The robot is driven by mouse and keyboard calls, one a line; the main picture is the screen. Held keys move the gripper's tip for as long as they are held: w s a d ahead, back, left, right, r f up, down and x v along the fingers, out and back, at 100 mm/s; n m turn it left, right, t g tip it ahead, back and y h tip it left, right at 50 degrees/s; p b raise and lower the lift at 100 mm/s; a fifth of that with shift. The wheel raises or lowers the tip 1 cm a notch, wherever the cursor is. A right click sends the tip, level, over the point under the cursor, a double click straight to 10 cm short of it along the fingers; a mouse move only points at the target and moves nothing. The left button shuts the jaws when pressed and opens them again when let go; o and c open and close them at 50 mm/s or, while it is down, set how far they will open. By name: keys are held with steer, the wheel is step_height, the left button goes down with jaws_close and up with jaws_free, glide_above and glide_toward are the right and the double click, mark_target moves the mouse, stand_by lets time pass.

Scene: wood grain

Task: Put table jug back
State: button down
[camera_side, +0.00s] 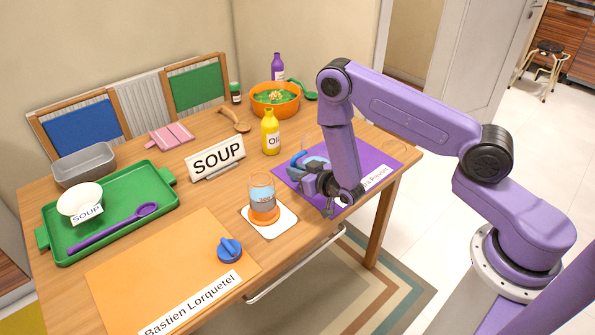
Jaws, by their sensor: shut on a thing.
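My gripper (318,188) is over the purple placemat (384,157), shut on a clear vessel with blue parts (312,161), which looks like a jug. My fingers and wrist hide much of this vessel, so I cannot tell if it touches the mat. A second clear container with an orange base and a label (262,190) stands upright on a white square coaster (285,223), left of my gripper and apart from it. A blue round cap with a raised grip (230,248) lies on the orange placemat (150,270).
A SOUP sign (216,158) and a yellow oil bottle (270,134) stand behind. An orange salad bowl (275,101) is at the back. A green tray (150,180) holds a white SOUP bowl (78,196) and a purple spoon (115,226). The grey bin (84,165) is at left.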

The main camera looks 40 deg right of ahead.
steer(key=c, duration=1.5)
jaws_free()
steer(key=shift+f, duration=0.15)
steer(key=o, duration=0.4)
steer(key=v, duration=1.2)
